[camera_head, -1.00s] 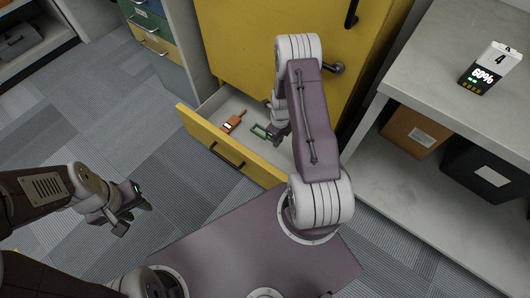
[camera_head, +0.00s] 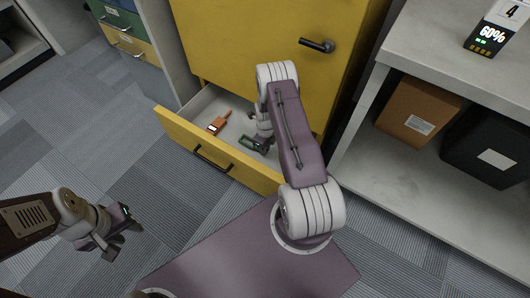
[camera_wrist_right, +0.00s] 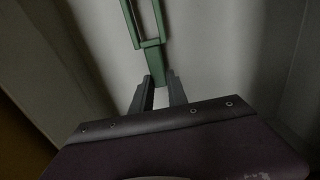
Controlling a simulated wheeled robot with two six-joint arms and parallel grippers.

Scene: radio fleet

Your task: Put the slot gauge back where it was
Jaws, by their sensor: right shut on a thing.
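The slot gauge, a green flat frame with an open slot, shows in the head view (camera_head: 246,142) inside the open drawer (camera_head: 213,151) of the yellow cabinet. In the right wrist view the green gauge (camera_wrist_right: 148,40) extends away from the jaws. My right gripper (camera_wrist_right: 160,85) is shut on its near end. In the head view my right gripper (camera_head: 261,145) is down in the drawer, partly hidden by my arm. Whether the gauge touches the drawer floor I cannot tell. My left gripper (camera_head: 122,238) is empty over the floor at the left; its jaws appear apart.
An orange radio-like device (camera_head: 217,124) lies in the drawer left of the gauge. At the right a grey shelf unit (camera_head: 430,68) holds an orange box (camera_head: 415,108), a black box (camera_head: 487,150) and a display showing 60% (camera_head: 491,32). Carpet at left is clear.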

